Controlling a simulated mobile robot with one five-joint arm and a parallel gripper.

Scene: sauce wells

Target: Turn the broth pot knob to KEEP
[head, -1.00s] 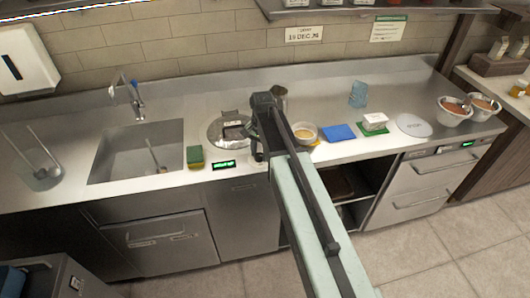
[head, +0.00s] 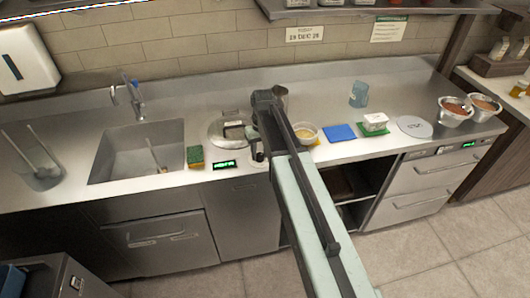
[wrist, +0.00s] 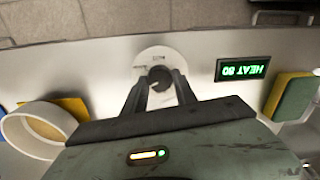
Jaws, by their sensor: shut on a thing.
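The broth pot knob (wrist: 158,74) is a dark round knob on a pale round dial plate (wrist: 150,55) at the counter's front edge. My gripper (wrist: 161,80) is shut on the knob in the wrist view, one finger on each side. The dial's lettering is too small to read. A small display (wrist: 242,69) beside it reads "HEAT 80", upside down in the wrist view; it also glows green in the head view (head: 224,165). The lidded broth pot (head: 228,130) is sunk in the counter behind. In the head view my arm hides most of the knob.
A green and yellow sponge (head: 195,157) lies left of the display. A bowl (head: 306,133), a blue cloth (head: 341,132) and a white box on a green mat (head: 375,123) stand to the right. The sink (head: 140,152) is at the left.

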